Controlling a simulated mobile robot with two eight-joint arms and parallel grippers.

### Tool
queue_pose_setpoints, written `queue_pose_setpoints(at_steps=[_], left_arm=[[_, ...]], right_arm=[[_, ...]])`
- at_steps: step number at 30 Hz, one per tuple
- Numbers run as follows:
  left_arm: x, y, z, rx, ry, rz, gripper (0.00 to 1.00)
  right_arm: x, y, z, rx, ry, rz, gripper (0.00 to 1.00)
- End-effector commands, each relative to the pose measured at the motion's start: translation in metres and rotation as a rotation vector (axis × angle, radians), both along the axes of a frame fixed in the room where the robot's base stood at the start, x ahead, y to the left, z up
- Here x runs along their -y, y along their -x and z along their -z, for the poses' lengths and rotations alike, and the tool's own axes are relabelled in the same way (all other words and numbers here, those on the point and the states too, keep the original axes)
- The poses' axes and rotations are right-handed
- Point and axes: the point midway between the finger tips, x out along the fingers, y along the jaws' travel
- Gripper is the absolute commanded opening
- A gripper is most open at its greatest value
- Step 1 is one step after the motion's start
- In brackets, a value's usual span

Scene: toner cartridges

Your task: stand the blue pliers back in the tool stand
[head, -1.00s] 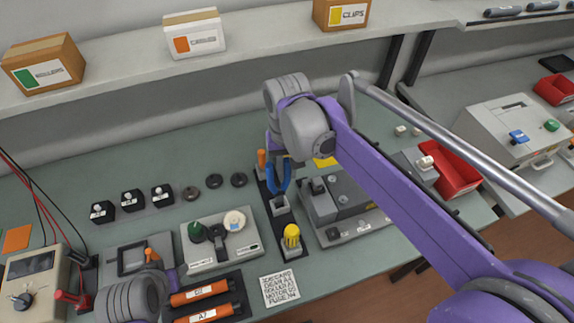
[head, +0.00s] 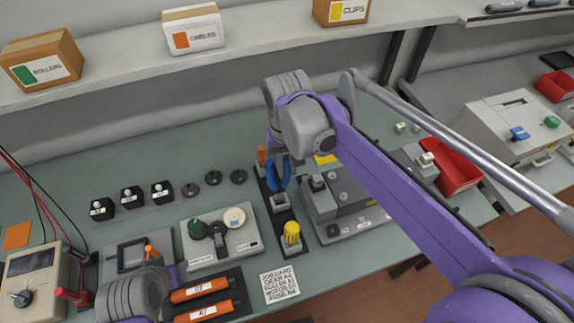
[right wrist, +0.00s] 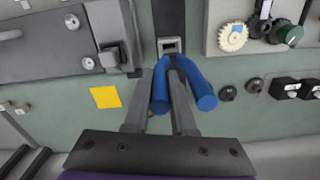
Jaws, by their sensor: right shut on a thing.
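The blue pliers (head: 279,176) are in my right gripper (right wrist: 166,76), handles toward the wrist. In the right wrist view, their two blue handles (right wrist: 201,86) spread around the fingers and their head end points at a grey square socket (right wrist: 171,45). The black tool stand (head: 267,192) runs through the middle of the bench in the head view. The pliers are just above or at its middle socket (head: 280,203); I cannot tell whether their tip is inside. In the head view my wrist hides most of the right gripper. Only my left wrist shows, at the bottom left.
The stand also holds an orange-handled tool (head: 261,156) behind and a yellow-handled one (head: 291,234) in front. A grey machine (head: 345,200) stands close on the right. A panel with knobs (head: 219,238) lies on the left, with a tray of orange cartridges (head: 203,291) in front.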

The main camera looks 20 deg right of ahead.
Motion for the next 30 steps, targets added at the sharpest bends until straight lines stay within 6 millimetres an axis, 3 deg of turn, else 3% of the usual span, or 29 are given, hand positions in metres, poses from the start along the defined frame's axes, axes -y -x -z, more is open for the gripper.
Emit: queue_pose_setpoints(at_steps=[30], left_arm=[[0.000,0.008,0.023,-0.014,0.000,0.000,0.50]], right_arm=[[0.000,0.000,0.031,0.000,0.000,0.000,0.00]])
